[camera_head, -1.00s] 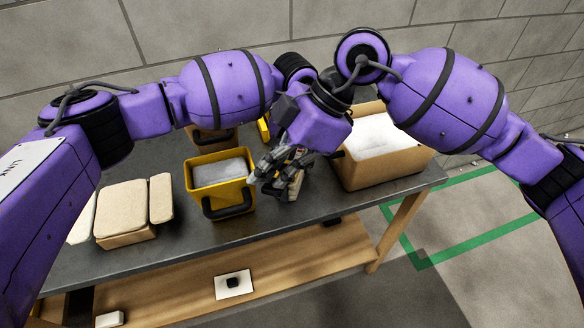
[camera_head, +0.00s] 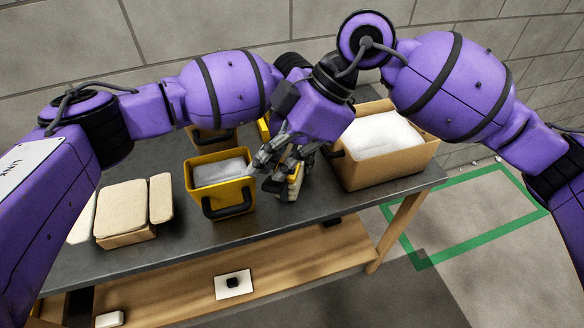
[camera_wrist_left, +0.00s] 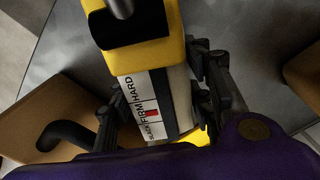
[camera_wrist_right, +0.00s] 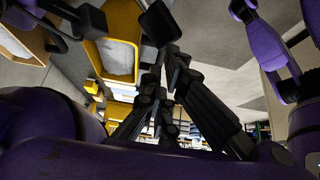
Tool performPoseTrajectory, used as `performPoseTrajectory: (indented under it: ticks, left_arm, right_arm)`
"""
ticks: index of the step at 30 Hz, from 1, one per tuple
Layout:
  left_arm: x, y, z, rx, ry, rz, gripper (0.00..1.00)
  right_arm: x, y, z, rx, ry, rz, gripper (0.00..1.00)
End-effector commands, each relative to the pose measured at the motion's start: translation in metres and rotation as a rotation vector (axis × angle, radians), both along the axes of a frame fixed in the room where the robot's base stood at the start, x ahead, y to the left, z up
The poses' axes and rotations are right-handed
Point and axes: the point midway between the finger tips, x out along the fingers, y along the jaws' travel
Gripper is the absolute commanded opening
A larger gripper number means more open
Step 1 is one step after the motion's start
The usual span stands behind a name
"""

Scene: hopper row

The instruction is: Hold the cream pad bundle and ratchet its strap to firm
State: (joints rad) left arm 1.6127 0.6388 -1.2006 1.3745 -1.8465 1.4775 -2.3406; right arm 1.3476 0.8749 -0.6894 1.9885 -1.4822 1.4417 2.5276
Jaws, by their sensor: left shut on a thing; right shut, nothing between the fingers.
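The bundle (camera_head: 294,183) is held upright above the table, partly hidden by fingers in the head view. In the left wrist view it shows a cream side (camera_wrist_left: 180,92), yellow end parts and a black top piece with a grey rod. A white SLACK/FIRM/HARD scale (camera_wrist_left: 135,100) has a red marker (camera_wrist_left: 152,113) beside FIRM. My left gripper (camera_wrist_left: 160,100) is shut on the bundle, fingers on both sides. My right gripper (camera_head: 264,163) is shut and empty, just left of the bundle; its fingers also show in the right wrist view (camera_wrist_right: 163,75). Contact with the strap lever cannot be told.
A yellow bin (camera_head: 190,182) with grey content stands left of the grippers. A cardboard box (camera_head: 385,173) with white content stands right. A lower wooden shelf (camera_head: 180,283) holds a white card with a dark object.

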Motion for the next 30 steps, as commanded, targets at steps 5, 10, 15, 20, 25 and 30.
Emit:
performPoseTrajectory:
  ticks: [5, 10, 15, 20, 25, 30]
  left_arm:
    - [0.0, 0.0, 0.0, 0.0, 0.0, 0.0, 0.21]
    - [0.0, 0.0, 0.0, 0.0, 0.0, 0.0, 0.21]
    - [0.0, 0.0, 0.0, 0.0, 0.0, 0.0, 0.21]
    - [0.0, 0.0, 0.0, 0.0, 0.0, 0.0, 0.21]
    - [0.0, 0.0, 0.0, 0.0, 0.0, 0.0, 0.21]
    - [0.0, 0.0, 0.001, -0.001, -0.002, 0.0, 0.52]
  right_arm:
    - [0.001, 0.0, 0.023, -0.001, -0.004, 0.0, 0.0]
    - [0.001, 0.0, 0.044, 0.0, -0.004, 0.001, 0.0]
    - [0.0, 0.0, 0.056, -0.001, -0.002, 0.0, 0.0]
    - [0.0, 0.0, 0.058, -0.001, 0.0, 0.0, 0.0]
    - [0.0, 0.0, 0.058, -0.001, 0.0, 0.0, 0.0]
    - [0.0, 0.0, 0.058, -0.001, 0.0, 0.0, 0.0]
